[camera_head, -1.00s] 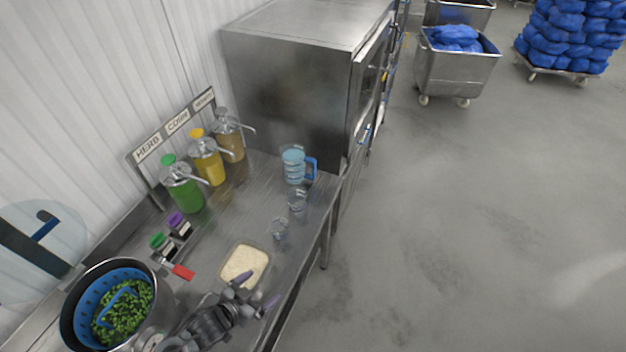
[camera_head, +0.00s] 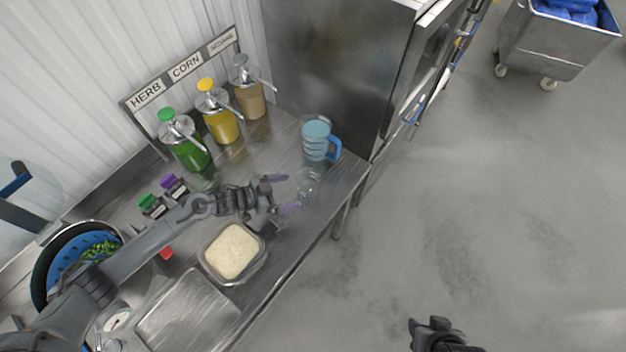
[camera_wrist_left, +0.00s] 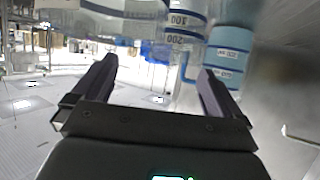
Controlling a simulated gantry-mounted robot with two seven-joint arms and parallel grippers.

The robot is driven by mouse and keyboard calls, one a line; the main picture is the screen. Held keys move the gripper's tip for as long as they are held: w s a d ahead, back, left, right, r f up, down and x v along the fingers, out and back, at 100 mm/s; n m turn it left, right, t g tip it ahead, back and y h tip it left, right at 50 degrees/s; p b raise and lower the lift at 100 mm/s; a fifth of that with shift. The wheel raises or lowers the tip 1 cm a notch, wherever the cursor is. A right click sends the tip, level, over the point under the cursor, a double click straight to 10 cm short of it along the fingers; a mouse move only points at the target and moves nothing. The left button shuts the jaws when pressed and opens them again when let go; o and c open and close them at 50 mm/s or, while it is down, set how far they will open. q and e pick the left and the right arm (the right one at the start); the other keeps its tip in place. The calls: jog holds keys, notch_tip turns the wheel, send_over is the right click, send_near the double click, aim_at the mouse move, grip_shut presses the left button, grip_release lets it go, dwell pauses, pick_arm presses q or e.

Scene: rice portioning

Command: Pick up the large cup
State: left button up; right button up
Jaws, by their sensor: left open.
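The large cup (camera_head: 308,180) is a clear cup standing upright on the steel counter, in front of the blue-handled jug. In the left wrist view a clear cup with blue bands and "200" marks (camera_wrist_left: 183,28) shows beyond the fingers. My left gripper (camera_head: 283,193) is open and empty, its purple fingertips pointing at the large cup and just short of it. A smaller clear cup (camera_head: 280,221) stands by the lower finger, partly hidden by the gripper. A dark part of my right arm, seemingly its gripper (camera_head: 437,331), shows at the bottom edge; its jaws are unclear.
The jug with blue contents (camera_head: 316,138) stands close behind the cup, also in the left wrist view (camera_wrist_left: 228,62). A rice tub (camera_head: 234,250) is nearer. Sauce pump bottles (camera_head: 222,118) line the wall. A steel cabinet (camera_head: 335,60) closes the far end; the counter's right edge is near.

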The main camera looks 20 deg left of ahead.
aim_at(297, 185)
pick_arm(q)
jog(key=shift+h, duration=0.4)
jog(key=w+f+b, duration=0.1)
jog(key=b, duration=0.1)
jog(key=w+f+b, duration=0.1)
jog(key=w+b, duration=0.1)
jog(key=shift+w+d+f, duration=0.25)
jog(key=shift+d+f, duration=0.1)
jog(key=shift+f, duration=0.05)
jog(key=shift+w+d+b, duration=0.25)
jog(key=shift+w+b, duration=0.05)
jog(key=shift+b, duration=0.05)
jog(key=b+x, duration=0.3)
jog(key=x, duration=0.1)
jog(key=shift+w+a+f+b, duration=0.1)
jog(key=shift+a+f+b, duration=0.1)
jog(key=shift+b, duration=0.15)
jog(key=shift+w+d+f+b, duration=0.1)
jog(key=shift+w+d+b, duration=0.3)
jog(key=shift+d, duration=0.15)
jog(key=shift+c, duration=0.3)
